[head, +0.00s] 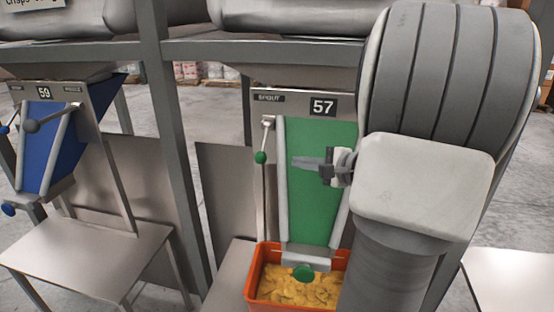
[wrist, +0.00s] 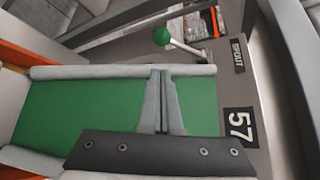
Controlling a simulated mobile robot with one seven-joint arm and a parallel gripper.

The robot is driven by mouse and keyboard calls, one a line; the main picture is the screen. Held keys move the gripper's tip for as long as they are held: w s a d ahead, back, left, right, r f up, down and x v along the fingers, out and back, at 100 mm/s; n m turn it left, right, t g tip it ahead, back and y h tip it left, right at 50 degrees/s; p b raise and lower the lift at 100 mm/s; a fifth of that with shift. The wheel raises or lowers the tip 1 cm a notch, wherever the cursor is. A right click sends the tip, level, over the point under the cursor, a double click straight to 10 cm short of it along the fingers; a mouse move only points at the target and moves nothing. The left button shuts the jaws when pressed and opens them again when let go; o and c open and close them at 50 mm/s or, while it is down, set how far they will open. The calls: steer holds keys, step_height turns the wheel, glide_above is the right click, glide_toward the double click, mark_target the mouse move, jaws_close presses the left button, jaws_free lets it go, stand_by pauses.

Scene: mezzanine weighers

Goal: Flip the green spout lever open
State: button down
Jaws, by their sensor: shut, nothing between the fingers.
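The green spout (head: 321,185) is a sloped green chute with grey side rails under a plate marked 57. Its lever, a metal rod with a green ball knob (head: 260,157), hangs down at the left of the chute from a pivot near the plate. The knob also shows in the wrist view (wrist: 162,36), at the top, beyond the chute's rail. My gripper (head: 294,162) is shut and empty in front of the green chute, to the right of the knob and apart from it. In the wrist view the closed fingers (wrist: 161,74) point up toward the rail.
An orange crate (head: 253,292) of yellow chips stands under the chute, by a second green knob (head: 303,273) at its mouth. A blue spout (head: 46,145) marked 59 is at left. A grey post (head: 169,130) stands between the spouts.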

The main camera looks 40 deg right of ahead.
mark_target(264, 145)
steer(key=x, duration=1)
steer(key=shift+p, duration=0.45)
steer(key=shift+r, duration=0.1)
steer(key=shift+s+a+r+p, duration=0.15)
steer(key=shift+a+r+p, duration=0.05)
steer(key=shift+p, duration=0.55)
